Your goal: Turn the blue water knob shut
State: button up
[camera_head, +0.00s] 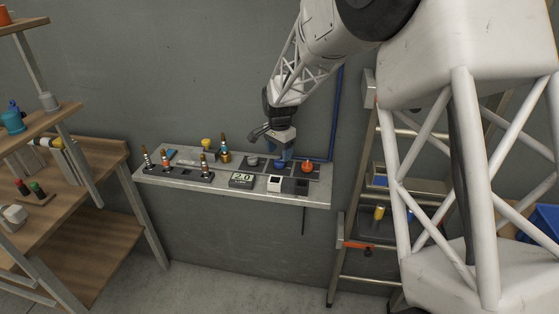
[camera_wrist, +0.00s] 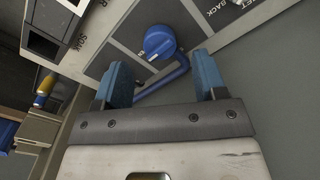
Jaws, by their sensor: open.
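The blue water knob (camera_wrist: 159,42) is round with a raised grip and a pale mark, and sits on a dark panel in the wrist view. In the head view the blue knob (camera_head: 282,163) shows on the grey shelf, partly hidden by my gripper. My gripper (camera_wrist: 160,85) is open and empty, with its two blue fingertips apart. The knob lies just beyond the fingertips, in line with the gap between them, not between them. In the head view my gripper (camera_head: 287,150) is just above the knob.
A red knob (camera_head: 307,166) stands right of the blue one, and a grey knob (camera_head: 252,161) left. A blue pipe (camera_head: 336,115) runs up the wall. A metal rack (camera_head: 372,200) stands right.

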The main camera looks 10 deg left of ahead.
aim_at(279, 160)
jog(key=shift+f, duration=2)
jog(key=c, duration=0.9)
